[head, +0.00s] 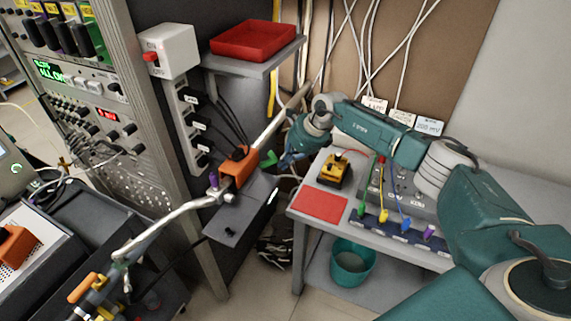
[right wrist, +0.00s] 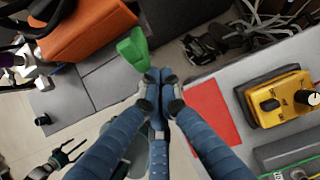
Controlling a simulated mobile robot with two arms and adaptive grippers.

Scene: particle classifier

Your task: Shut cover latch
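An orange block (head: 238,167) sits on the pipe at the grey shelf beside the rack. A green tab (head: 268,159), which looks like the cover latch, sticks out from its right side. In the right wrist view, the orange block (right wrist: 88,30) fills the upper left and the green tab (right wrist: 133,48) angles out of it. My right gripper (head: 285,163) is just right of the green tab. Its blue fingers (right wrist: 159,76) are together, with nothing seen between them. They are close to the tab; I cannot tell whether they touch it.
A grey table with a red mat (head: 320,205), a yellow box (head: 335,170) and colored plugs stands at the right. A teal bucket (head: 351,262) is beneath. A red tray (head: 253,40) is above. Cables lie on the floor between shelf and table.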

